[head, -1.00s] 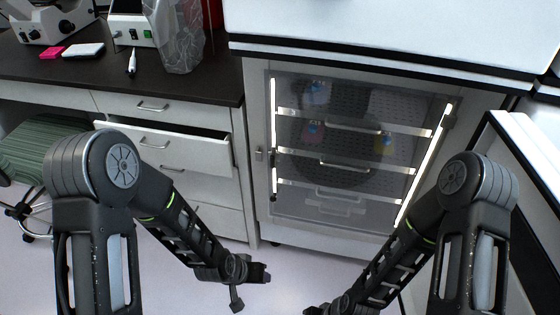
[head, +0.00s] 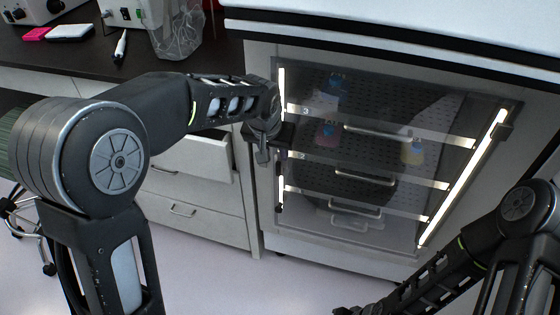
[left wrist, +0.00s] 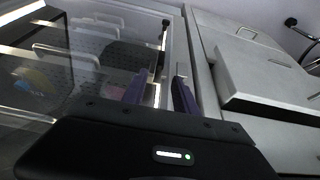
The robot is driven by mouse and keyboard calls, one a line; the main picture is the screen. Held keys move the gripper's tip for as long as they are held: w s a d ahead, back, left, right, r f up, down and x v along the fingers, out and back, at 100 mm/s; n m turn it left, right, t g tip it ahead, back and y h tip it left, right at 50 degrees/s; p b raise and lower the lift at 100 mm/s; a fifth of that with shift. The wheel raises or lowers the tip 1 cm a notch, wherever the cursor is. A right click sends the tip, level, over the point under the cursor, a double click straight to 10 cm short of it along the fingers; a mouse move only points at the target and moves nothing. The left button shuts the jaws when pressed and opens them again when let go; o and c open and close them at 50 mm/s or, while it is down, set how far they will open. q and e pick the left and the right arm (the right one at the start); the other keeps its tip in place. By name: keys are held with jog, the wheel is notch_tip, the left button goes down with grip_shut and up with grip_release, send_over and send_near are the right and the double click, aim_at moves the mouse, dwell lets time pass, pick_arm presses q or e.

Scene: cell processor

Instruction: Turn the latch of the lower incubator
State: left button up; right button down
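The lower incubator (head: 352,229) has a clear door with a lit strip down each side. My left gripper (head: 264,154) is at the left edge of this door, about mid-height, and covers the latch area in the head view. In the left wrist view, the two fingers of my left gripper (left wrist: 160,92) are apart, one on each side of the door's edge. A small light grey piece, apparently the latch (left wrist: 180,71), shows by the right finger; contact cannot be told. My right gripper (head: 348,310) is low at the bottom edge, mostly cut off.
Drawers (head: 200,222) stand left of the incubator, with one upper drawer (head: 205,160) pulled out near my left arm. It also shows in the left wrist view (left wrist: 270,75). The floor in front is clear.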

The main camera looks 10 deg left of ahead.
aim_at(278, 162)
pick_arm(q)
jog(key=shift+f, duration=0.1)
jog(key=x, duration=0.7)
jog(key=shift+w+f+b, duration=0.2)
jog(key=shift+f+b, duration=0.1)
jog(key=shift+b, duration=0.1)
grip_shut()
